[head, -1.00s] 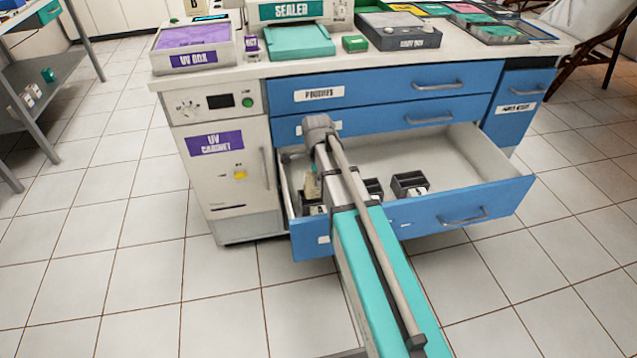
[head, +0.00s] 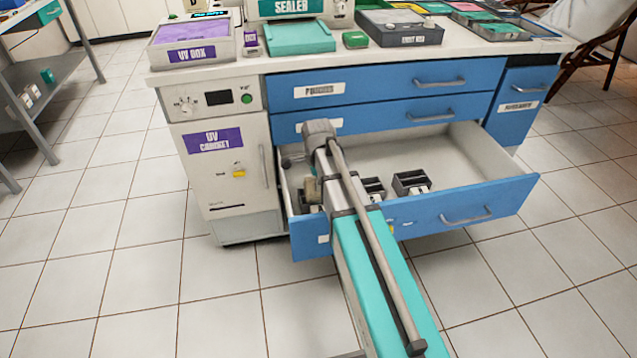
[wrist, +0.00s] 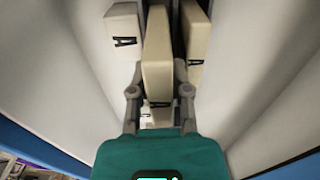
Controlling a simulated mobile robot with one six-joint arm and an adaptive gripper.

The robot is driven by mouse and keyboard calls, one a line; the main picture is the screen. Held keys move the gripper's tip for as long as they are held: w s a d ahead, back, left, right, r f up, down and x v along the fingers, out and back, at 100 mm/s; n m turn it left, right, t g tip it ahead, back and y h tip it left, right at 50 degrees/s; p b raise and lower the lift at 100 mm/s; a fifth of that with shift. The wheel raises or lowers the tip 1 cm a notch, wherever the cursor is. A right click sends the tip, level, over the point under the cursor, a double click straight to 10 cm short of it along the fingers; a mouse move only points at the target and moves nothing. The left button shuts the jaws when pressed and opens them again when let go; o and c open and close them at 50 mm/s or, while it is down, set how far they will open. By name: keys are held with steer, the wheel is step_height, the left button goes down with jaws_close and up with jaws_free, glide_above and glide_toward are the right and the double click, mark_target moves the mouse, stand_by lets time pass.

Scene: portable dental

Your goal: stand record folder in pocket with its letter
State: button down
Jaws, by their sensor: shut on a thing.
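My gripper (wrist: 159,82) is shut on a beige record folder (wrist: 157,50), which stands between its fingers in the wrist view. A small dark letter mark, seemingly an A, shows on the folder's near end. A similar beige folder (wrist: 124,50) is to its left and another (wrist: 196,45) to its right, both with dark letter marks. In the head view my arm reaches into the open drawer (head: 470,160), and a tan folder (head: 312,191) shows beside the arm. Black pockets (head: 411,182) (head: 373,187) stand in the drawer. The base of the held folder is hidden.
The blue drawer front (head: 450,208) and pale side walls bound the space. The drawer's right part is bare. The white UV cabinet (head: 222,170) stands left of it, and closed blue drawers (head: 385,87) are above.

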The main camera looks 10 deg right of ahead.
mark_target(317, 201)
steer(key=shift+f+b, duration=1.3)
steer(key=shift+f, duration=0.3)
steer(key=shift+f, duration=0.2)
stand_by(0.5)
steer(key=shift+c, duration=2.4)
jaws_free()
steer(key=shift+r, duration=0.15)
